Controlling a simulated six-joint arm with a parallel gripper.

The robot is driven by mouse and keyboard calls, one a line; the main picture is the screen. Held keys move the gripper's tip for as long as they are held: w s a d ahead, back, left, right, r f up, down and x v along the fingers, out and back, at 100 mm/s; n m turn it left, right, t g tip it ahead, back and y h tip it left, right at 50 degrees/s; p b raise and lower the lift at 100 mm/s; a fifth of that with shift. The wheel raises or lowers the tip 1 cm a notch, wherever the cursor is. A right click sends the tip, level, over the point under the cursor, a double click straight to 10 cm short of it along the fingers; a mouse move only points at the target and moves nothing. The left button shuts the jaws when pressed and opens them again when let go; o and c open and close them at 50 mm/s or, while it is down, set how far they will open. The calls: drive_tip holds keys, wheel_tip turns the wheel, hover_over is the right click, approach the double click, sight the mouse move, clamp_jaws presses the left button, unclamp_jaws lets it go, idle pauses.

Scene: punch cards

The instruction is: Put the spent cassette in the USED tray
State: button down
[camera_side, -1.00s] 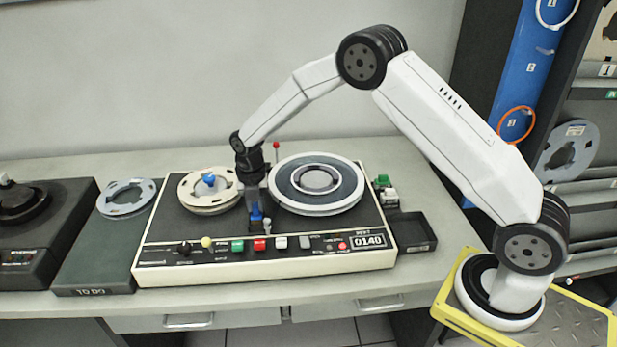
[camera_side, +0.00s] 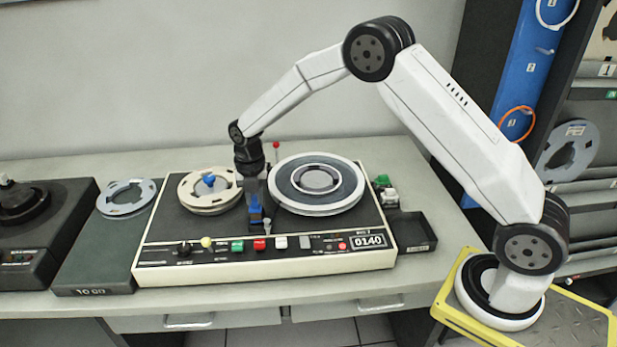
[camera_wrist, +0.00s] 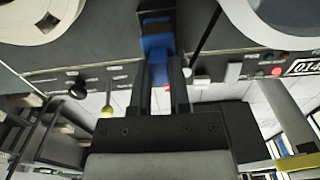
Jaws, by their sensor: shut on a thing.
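The blue-and-dark cassette (camera_side: 255,208) is between the fingers of my gripper (camera_side: 256,200), over the front middle of the tape deck. In the wrist view the cassette (camera_wrist: 157,58) shows a bright blue part and a dark end, with my gripper's fingers (camera_wrist: 161,88) on either side. My gripper is shut on it. I cannot tell whether its lower end is clear of the deck. A black open tray (camera_side: 418,245) stands at the right end of the deck; it looks empty, and its front label is too small to read.
The tape deck (camera_side: 160,262) carries a cream reel (camera_side: 190,195) on the left and a grey reel (camera_side: 345,192) on the right. A thin red-tipped rod (camera_side: 276,146) stands behind. Green and white blocks (camera_side: 388,193) sit behind the tray.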

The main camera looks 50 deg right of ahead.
sight(254, 198)
drive_tip(key=shift+r, duration=1.8)
drive_tip(key=shift+r, duration=0.15)
drive_tip(key=shift+r, duration=0.25)
wheel_tip(254, 198, up, 5)
drive_tip(key=shift+f, duration=0.2)
drive_tip(key=s+d+m, duration=0.7)
drive_tip(key=s+d, duration=0.2)
drive_tip(key=d, duration=0.3)
drive_tip(key=s+d+m, duration=0.6)
drive_tip(key=s+d, duration=0.3)
drive_tip(key=d, duration=0.2)
drive_tip(key=s+d+m, duration=0.4)
drive_tip(key=s+m, duration=0.1)
drive_tip(key=s, duration=0.5)
wheel_tip(254, 198, down, 8)
drive_tip(key=shift+w+f, duration=0.25)
drive_tip(key=shift+a+f, duration=0.1)
